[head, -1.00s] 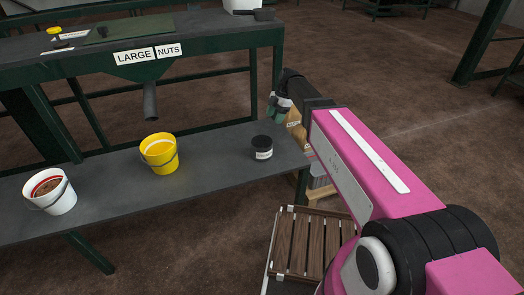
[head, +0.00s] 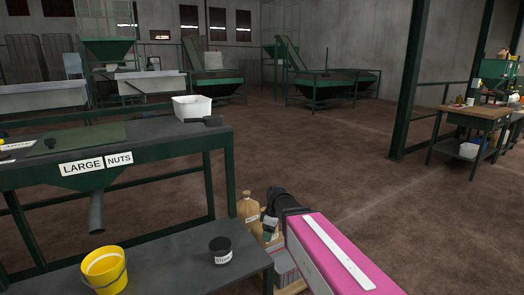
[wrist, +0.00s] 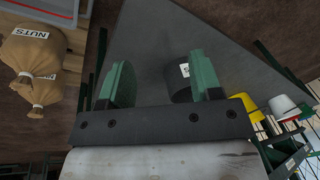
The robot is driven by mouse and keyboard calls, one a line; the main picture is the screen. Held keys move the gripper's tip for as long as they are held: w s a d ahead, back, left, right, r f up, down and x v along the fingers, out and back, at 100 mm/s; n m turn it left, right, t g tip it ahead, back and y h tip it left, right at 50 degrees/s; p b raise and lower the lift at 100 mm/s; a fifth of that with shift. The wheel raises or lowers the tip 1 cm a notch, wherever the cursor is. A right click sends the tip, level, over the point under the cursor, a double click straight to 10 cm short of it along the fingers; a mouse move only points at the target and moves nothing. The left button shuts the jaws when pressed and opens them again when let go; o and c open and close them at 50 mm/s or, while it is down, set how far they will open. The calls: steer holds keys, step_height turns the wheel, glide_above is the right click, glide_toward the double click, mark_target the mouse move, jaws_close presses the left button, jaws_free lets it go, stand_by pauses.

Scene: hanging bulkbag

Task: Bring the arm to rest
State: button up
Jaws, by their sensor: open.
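My gripper (wrist: 160,88) is open and empty in the wrist view, its two green fingers apart. Beyond the fingers is the grey lower shelf (wrist: 160,40), with a dark labelled jar (wrist: 180,88) partly hidden behind the right finger. In the head view my gripper (head: 268,222) is at the end of the pink arm, right of the shelf's right end. The fingers are small and partly hidden there. The jar (head: 221,250) stands on the shelf to its left.
A yellow bucket (head: 104,271) stands on the shelf below the LARGE NUTS chute (head: 96,212). Sacks (head: 247,207) stand close beside my gripper. A white tub (head: 192,107) is on the upper bench. Open brown floor (head: 330,150) lies behind and to the right.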

steer(key=s+d+f+m+h, duration=0.1)
steer(key=s+d+m, duration=0.4)
steer(key=d+m, duration=0.2)
steer(key=s+d+f+m+t+h, duration=0.1)
steer(key=s+d+f+m, duration=0.1)
steer(key=s+d+m, duration=0.3)
steer(key=d+m, duration=0.2)
steer(key=d, duration=0.2)
steer(key=shift+d+f+m, duration=0.15)
steer(key=shift+f+m, duration=0.15)
